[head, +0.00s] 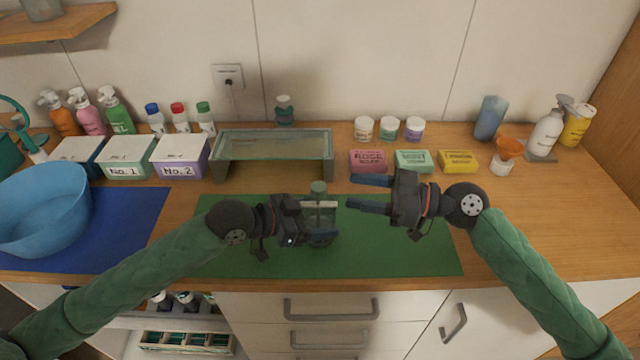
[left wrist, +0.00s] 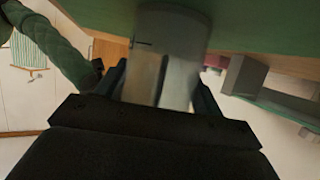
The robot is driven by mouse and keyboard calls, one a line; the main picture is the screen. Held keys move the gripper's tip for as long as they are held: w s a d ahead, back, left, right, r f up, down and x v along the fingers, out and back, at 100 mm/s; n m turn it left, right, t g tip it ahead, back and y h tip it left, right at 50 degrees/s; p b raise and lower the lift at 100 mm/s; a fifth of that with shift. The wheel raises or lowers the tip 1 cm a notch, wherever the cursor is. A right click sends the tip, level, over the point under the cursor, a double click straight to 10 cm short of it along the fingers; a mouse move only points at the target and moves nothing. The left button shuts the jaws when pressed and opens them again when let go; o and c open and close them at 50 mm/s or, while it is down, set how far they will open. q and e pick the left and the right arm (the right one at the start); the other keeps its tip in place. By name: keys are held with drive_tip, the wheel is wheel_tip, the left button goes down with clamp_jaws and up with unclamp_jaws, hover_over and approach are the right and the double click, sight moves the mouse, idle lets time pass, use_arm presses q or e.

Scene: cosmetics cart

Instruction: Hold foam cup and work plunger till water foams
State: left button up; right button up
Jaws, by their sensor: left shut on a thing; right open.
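The foam cup (head: 322,222) is a clear, greenish see-through vessel standing on the green mat (head: 420,250). Its plunger (head: 318,188) has a green knob and sticks up from the top. My left gripper (head: 322,233) is shut on the cup's body from the left, and its fingers partly hide the cup. In the left wrist view the cup (left wrist: 165,65) fills the space between the two fingers. My right gripper (head: 368,193) is open and empty, with its fingers pointing left, to the right of the plunger and apart from it.
A glass-topped stand (head: 275,146) is behind the cup. Pink, green and yellow soap boxes (head: 413,161) lie behind my right gripper. A blue basin (head: 45,210) and labelled boxes (head: 180,156) are at the left. An orange funnel (head: 508,148) is at the right. The mat's right part is clear.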

sight(317, 185)
drive_tip(key=a, duration=0.3)
drive_tip(key=w+a, duration=0.1)
drive_tip(key=a, duration=0.4)
drive_tip(key=shift+w+a, duration=0.35)
drive_tip(key=shift+a, duration=0.05)
